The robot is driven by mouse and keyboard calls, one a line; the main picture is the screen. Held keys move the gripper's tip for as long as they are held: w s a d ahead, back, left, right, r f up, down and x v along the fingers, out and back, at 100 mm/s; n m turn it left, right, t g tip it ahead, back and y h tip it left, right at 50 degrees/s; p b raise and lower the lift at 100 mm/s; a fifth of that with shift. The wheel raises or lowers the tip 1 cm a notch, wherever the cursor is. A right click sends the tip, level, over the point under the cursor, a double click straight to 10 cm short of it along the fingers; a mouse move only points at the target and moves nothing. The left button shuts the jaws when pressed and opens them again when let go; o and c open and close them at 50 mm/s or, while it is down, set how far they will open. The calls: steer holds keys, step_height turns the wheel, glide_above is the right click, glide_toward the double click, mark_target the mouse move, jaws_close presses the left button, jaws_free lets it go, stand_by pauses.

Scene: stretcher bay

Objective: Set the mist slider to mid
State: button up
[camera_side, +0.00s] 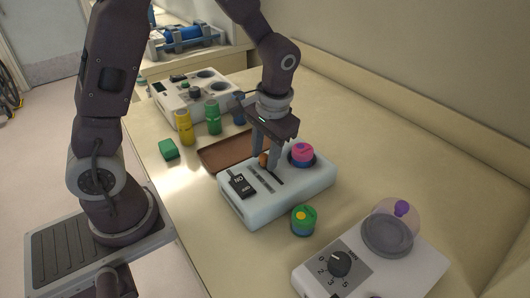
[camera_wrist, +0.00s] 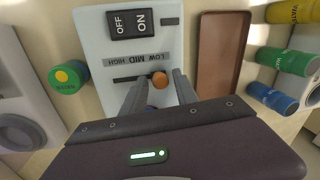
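The white mist unit (camera_side: 290,203) lies on the padded bench, with a black ON/OFF rocker switch (camera_wrist: 131,23) and a dark slot (camera_wrist: 128,79). The orange slider knob (camera_wrist: 159,79) sits toward the slot's right end in the wrist view, by the right-hand word of the upside-down LOW MID HIGH label (camera_wrist: 137,61), seemingly LOW. It also shows in the side view (camera_side: 263,160). My gripper (camera_wrist: 158,90) is open, with its fingers down on either side of the knob. A gap shows between the knob and the left finger; contact on the right is unclear.
A brown tray (camera_wrist: 222,55) lies close beside the unit. A green-lidded jar (camera_side: 303,221) and a white dial unit (camera_side: 375,265) stand in front.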

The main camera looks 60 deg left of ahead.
jaws_close()
stand_by(1.2)
